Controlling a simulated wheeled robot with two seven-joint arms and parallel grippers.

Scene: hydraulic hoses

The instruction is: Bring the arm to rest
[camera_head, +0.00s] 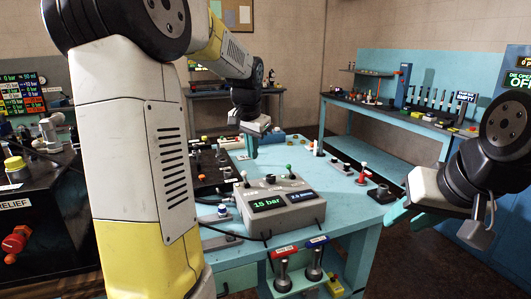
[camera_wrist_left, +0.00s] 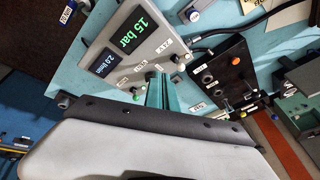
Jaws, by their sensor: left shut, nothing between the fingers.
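My left arm comes in from the left and bends over the teal bench (camera_head: 345,207). My left gripper (camera_head: 251,147) hangs over the bench behind the grey gauge box (camera_head: 268,203), which reads 15 bar. In the left wrist view its teal fingers (camera_wrist_left: 164,94) are together with nothing between them. The gauge box (camera_wrist_left: 132,50) shows there beside the fingers, apart from them as far as I can see. My right gripper (camera_head: 401,214) is at the right, past the bench's right edge. Its teal fingers point left, and I see nothing held; their gap is unclear.
A black panel with knobs (camera_wrist_left: 227,75) is on the bench. Two hose fittings with red and blue tags (camera_head: 300,270) stand at the bench front. A black relief box (camera_head: 40,215) is at the left. A second bench (camera_head: 400,120) stands at the back right, with open floor between.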

